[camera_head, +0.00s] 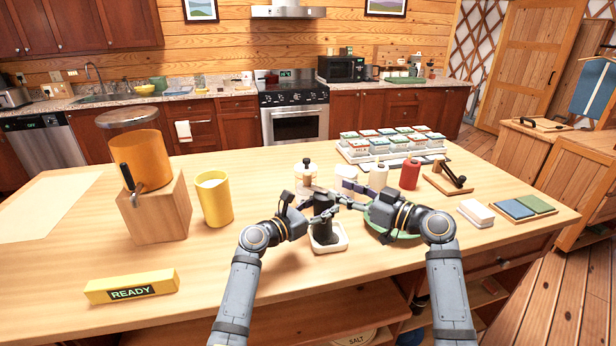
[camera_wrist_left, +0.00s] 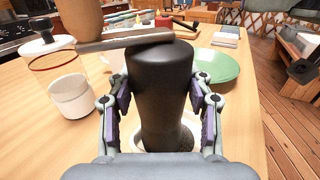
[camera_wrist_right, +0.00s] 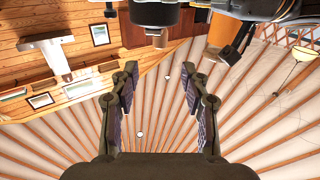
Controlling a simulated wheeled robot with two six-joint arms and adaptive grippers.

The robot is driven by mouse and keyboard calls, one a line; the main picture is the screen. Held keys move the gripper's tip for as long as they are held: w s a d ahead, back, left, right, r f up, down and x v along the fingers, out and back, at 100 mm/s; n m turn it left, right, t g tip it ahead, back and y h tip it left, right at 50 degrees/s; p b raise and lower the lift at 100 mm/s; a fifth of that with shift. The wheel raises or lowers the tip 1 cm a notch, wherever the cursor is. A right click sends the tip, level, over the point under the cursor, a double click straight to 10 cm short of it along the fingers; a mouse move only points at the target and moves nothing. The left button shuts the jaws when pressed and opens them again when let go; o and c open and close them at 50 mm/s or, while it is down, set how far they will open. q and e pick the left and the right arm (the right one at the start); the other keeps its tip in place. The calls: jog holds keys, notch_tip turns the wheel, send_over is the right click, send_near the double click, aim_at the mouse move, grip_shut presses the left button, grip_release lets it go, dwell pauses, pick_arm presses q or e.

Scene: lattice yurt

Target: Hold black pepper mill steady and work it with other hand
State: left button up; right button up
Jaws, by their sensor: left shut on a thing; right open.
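The black pepper mill (camera_head: 324,229) stands upright on a small white square dish (camera_head: 329,247) near the table's front edge. My left gripper (camera_head: 312,214) is shut on it from the left. In the left wrist view the mill (camera_wrist_left: 161,95) fills the space between the fingers, with a grey crank arm (camera_wrist_left: 122,41) across its top and a brown knob (camera_wrist_left: 80,17) at the crank's left end. My right gripper (camera_head: 347,195) is right of the mill's top. Its fingers are apart and empty in the right wrist view (camera_wrist_right: 159,80). The crank is hard to make out in the head view.
A green plate (camera_head: 399,236) lies under my right wrist. A glass jar (camera_head: 305,178), a cream bottle (camera_head: 378,177) and a red bottle (camera_head: 410,175) stand just behind. A yellow cup (camera_head: 213,203) and wooden block (camera_head: 157,212) are left.

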aim_at(309, 175)
jog(key=x, duration=1.2)
jog(key=shift+c, duration=0.4)
grip_shut()
jog(key=shift+w+d+m+t+h, duration=0.15)
jog(key=shift+w+m+t+h, duration=0.15)
jog(key=shift+m+t+h, duration=0.6)
